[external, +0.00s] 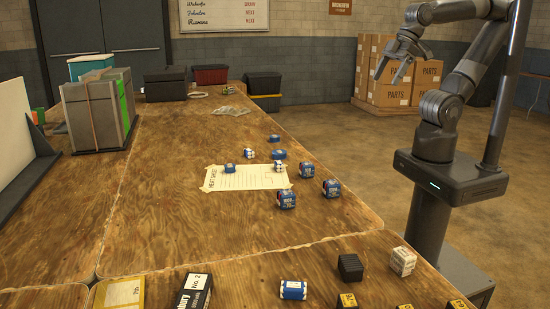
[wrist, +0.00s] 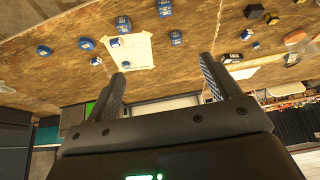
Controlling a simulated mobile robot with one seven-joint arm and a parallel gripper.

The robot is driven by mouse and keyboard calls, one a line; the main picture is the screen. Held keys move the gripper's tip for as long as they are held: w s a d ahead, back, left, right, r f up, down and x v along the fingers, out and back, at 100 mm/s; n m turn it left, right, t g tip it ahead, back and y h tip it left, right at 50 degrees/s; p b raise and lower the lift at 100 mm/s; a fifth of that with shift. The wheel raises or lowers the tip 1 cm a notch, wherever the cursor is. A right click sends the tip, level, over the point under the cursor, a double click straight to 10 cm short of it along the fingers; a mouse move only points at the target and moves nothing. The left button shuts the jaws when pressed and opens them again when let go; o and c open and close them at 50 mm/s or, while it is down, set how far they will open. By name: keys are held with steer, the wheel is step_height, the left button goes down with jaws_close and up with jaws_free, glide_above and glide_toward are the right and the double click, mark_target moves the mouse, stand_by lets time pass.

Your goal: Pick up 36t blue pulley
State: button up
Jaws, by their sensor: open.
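Several small blue parts lie on the wooden table, and I cannot read which is the 36t blue pulley. In the external view there are low, flat blue pieces at the back (external: 279,154) and on the paper sheet (external: 230,168), and bulkier blue-and-white ones at the right (external: 307,170) and nearer the front (external: 287,200). In the wrist view blue pieces (wrist: 86,43) and (wrist: 176,37) lie beyond the fingers. My gripper (external: 390,72) is open and empty, high above the floor to the right of the table; it also shows in the wrist view (wrist: 163,67).
The paper sheet (external: 255,179) lies mid-table among the parts. Black and white small boxes (external: 350,267) stand at the front right. A grey boxy stack (external: 82,115) is at the left, and dark bins (external: 165,88) are at the back. The table's left middle is clear.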

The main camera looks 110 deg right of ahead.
steer(key=m+g, duration=0.2)
steer(key=g, duration=0.1)
glide_above(281, 151)
steer(key=s, duration=0.1)
steer(key=shift+h, duration=0.3)
steer(key=s+x, duration=0.2)
steer(key=x, duration=0.7)
steer(key=s+a+f+x, duration=0.1)
steer(key=s+x, duration=0.1)
steer(key=x, duration=0.8)
steer(key=s+x, duration=0.2)
steer(key=x, duration=0.7)
steer(key=shift+s+a+f, duration=0.2)
steer(key=shift+a+f, duration=0.15)
steer(key=shift+f, duration=0.2)
steer(key=shift+t, duration=0.3)
steer(key=shift+s+x, duration=0.2)
steer(key=shift+x, duration=2.4)
steer(key=shift+a+f, duration=0.1)
